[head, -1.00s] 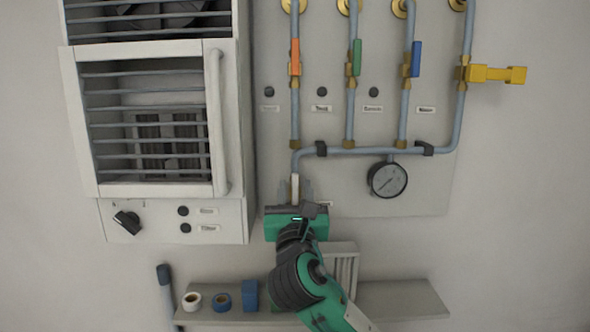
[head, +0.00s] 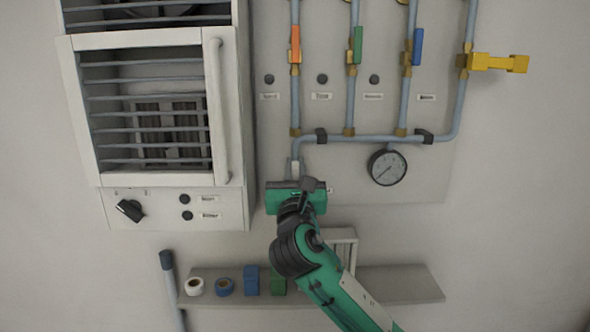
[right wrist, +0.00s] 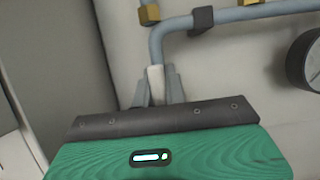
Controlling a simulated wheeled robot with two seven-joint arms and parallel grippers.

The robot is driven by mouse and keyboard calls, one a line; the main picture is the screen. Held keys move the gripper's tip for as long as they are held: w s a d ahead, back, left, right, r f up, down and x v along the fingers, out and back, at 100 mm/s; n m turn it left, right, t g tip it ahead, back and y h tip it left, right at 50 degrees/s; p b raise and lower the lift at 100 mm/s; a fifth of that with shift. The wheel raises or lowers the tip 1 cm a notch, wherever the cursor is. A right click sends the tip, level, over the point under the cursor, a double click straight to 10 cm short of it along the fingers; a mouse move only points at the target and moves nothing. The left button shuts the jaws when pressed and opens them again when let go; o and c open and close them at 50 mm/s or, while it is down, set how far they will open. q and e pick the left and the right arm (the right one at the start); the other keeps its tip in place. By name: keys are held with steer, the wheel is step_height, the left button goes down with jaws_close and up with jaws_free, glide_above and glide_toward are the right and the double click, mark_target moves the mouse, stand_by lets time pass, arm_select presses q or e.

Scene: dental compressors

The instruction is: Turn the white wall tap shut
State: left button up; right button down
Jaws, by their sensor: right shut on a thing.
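The white wall tap (head: 295,167) sits at the lower end of the grey pipe on the panel, left of the gauge. In the head view only a small white part of it shows above my right gripper (head: 296,174). In the right wrist view its white handle (right wrist: 155,78) stands between the two grey fingers of my right gripper (right wrist: 158,92). The fingers are shut on the handle, one on each side. The tap's lower part is hidden behind the gripper body. My left gripper is not in view.
Orange (head: 295,45), green (head: 358,45) and blue (head: 418,47) tap handles and a yellow tap (head: 500,63) are above. A round gauge (head: 387,167) hangs to the right. A barred cabinet (head: 230,120) stands left. A shelf (head: 400,285) with small items runs below.

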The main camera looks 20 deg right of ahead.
steer(key=shift+m, duration=0.3)
steer(key=m+h, duration=0.1)
steer(key=m, duration=0.1)
steer(key=m+g+h+b, duration=0.1)
steer(key=m, duration=0.1)
steer(key=d+m+h+b, duration=0.1)
steer(key=m, duration=0.1)
steer(key=shift+s+f+m+g, duration=0.2)
steer(key=shift+f+m+g, duration=0.1)
steer(key=shift+g, duration=0.1)
steer(key=m, duration=0.2)
steer(key=m+g+h+b, duration=0.1)
steer(key=m, duration=0.1)
steer(key=d+m+g+h+b, duration=0.1)
steer(key=m, duration=0.1)
steer(key=shift+s+f, duration=0.1)
steer(key=shift+f, duration=0.2)
steer(key=shift+s+d+f+m+g+b, duration=0.25)
steer(key=shift+m+g, duration=0.35)
steer(key=shift+m, duration=0.95)
steer(key=shift+w+f+m+g+b, duration=0.15)
steer(key=shift+f+m+g, duration=0.35)
steer(key=shift+m, duration=1)
steer(key=shift+d+f+m+g+b, duration=0.15)
steer(key=shift+m+g, duration=0.55)
steer(key=shift+m, duration=0.85)
steer(key=shift+f, duration=0.1)
steer(key=c, duration=1.4)
jaws_free()
steer(key=shift+c, duration=0.2)
